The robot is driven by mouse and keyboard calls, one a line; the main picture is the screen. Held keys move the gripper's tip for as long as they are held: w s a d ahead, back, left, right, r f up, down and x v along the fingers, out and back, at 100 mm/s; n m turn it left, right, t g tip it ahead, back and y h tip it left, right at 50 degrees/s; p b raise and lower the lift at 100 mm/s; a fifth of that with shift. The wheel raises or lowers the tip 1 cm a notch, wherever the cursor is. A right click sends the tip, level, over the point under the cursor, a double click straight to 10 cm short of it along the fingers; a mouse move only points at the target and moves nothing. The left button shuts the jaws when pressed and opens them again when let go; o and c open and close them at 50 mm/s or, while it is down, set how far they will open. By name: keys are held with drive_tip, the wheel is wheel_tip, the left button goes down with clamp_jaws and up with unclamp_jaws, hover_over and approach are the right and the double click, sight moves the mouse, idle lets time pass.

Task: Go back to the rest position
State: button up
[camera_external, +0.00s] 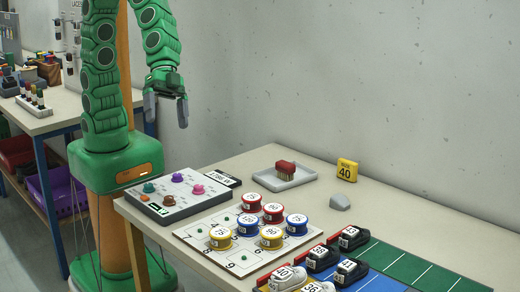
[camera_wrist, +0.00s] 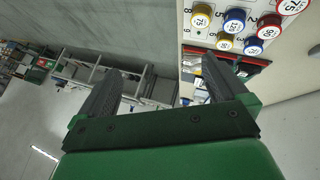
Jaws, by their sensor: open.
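My gripper (camera_external: 167,108) hangs pointing down at the end of the raised green arm, above and behind the left end of the work table (camera_external: 350,183). Its two grey fingers are apart with nothing between them. In the wrist view my gripper (camera_wrist: 165,85) also shows open and empty, with the floor and a rack beyond the fingers. It touches nothing in either view.
A side table (camera_external: 58,112) stands left.

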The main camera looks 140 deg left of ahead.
drive_tip(key=s+a+f+g+y, duration=0.1)
drive_tip(key=s+a+g, duration=0.1)
drive_tip(key=s, duration=1)
drive_tip(key=s+a+f+m+g+y, duration=0.1)
drive_tip(key=s+a+g, duration=0.2)
drive_tip(key=s, duration=0.9)
drive_tip(key=s+a+f+g+y, duration=0.1)
drive_tip(key=s+a+g+y, duration=0.1)
drive_tip(key=s, duration=1.1)
drive_tip(key=shift+a+f+g, duration=0.25)
drive_tip(key=shift+f+g, duration=0.1)
drive_tip(key=shift+g, duration=0.35)
